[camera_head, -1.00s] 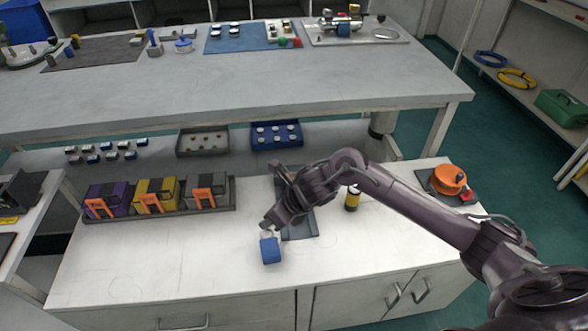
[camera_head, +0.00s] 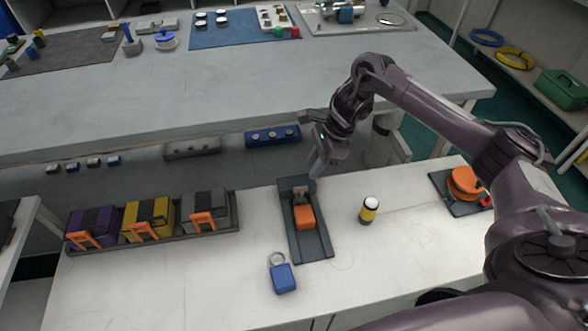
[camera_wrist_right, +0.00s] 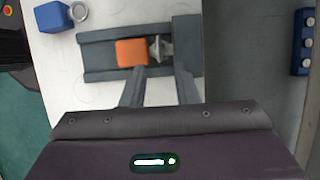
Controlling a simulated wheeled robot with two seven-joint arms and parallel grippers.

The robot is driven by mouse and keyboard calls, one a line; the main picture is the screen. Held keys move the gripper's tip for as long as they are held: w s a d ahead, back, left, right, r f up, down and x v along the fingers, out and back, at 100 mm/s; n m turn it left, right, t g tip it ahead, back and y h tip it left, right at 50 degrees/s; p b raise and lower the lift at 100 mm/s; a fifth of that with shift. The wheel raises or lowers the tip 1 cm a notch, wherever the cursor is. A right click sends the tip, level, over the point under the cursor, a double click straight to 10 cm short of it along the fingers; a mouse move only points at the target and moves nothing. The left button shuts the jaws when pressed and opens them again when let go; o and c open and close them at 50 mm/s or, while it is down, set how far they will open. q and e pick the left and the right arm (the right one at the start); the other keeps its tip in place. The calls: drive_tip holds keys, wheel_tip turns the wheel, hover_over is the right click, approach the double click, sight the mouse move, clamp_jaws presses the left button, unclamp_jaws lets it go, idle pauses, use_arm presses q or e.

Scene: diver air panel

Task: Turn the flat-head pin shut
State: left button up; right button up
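A dark grey panel (camera_head: 312,245) lies on the white counter and bears an orange block (camera_head: 305,218). A small grey metal piece (camera_head: 300,194), which looks like the flat-head pin, sits behind the block. In the right wrist view this metal piece (camera_wrist_right: 160,48) is beside the orange block (camera_wrist_right: 131,53). My right gripper (camera_head: 316,172) is above the panel's far end. In the wrist view its fingers (camera_wrist_right: 160,70) are apart and empty, just short of the metal piece. The pin's exact turn is too small to tell. My left gripper is not in view.
A blue tag with a ring (camera_head: 283,278) lies in front of the panel. A yellow-black cylinder (camera_head: 369,209) stands to the right, with an orange reel (camera_head: 465,183) beyond. A tray (camera_head: 225,227) of purple, yellow and grey boxes stands left. The counter's front is clear.

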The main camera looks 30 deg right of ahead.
drive_tip(key=shift+x, duration=3.8)
drive_tip(key=shift+s, duration=0.15)
clamp_jaws()
